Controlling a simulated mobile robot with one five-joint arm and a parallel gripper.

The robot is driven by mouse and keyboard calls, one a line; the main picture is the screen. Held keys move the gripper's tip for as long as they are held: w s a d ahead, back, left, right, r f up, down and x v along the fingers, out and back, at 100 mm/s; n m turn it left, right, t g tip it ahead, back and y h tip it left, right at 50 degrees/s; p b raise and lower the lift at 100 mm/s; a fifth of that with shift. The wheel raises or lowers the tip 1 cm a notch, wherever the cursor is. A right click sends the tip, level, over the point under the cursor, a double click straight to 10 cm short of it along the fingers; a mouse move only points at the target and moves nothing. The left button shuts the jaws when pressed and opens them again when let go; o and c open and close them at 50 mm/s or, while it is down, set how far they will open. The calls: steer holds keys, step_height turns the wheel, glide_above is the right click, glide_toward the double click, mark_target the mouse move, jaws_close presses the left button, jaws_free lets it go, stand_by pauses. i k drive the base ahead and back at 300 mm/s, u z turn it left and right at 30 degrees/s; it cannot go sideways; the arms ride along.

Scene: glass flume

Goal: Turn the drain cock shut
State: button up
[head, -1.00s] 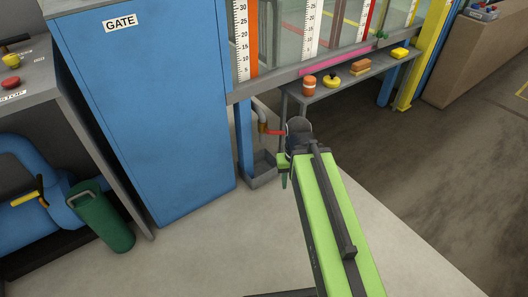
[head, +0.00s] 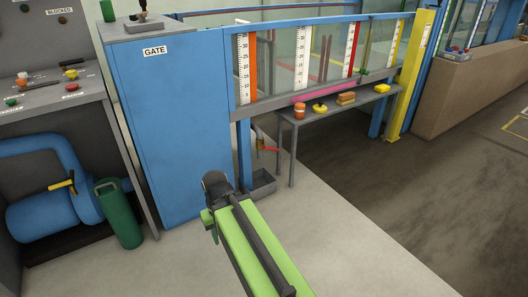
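The drain cock (head: 261,144) is a short, brownish bent pipe under the flume's near end, beside a blue leg. Its red lever (head: 269,149) points out to the right, roughly level, across the pipe. A grey drain box (head: 262,184) stands on the floor below it. My gripper (head: 212,229) is at the end of my green arm, in front of the blue gate cabinet. It is left of and lower than the cock in the picture, clearly apart from it. The dark wrist hides most of the fingers, so I cannot tell their opening.
The blue gate cabinet (head: 172,120) stands left of the cock. A grey bench (head: 330,109) with orange and yellow items stands to its right. A green cylinder (head: 120,215) and blue piping (head: 40,208) are at the left. The pale floor in front is clear.

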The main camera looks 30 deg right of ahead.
mark_target(266, 147)
steer(key=u, duration=0.4)
steer(key=i, duration=1.55)
steer(key=z, duration=0.05)
steer(key=k, duration=0.8)
steer(key=z, duration=0.25)
steer(key=i, duration=1.3)
steer(key=u, duration=0.05)
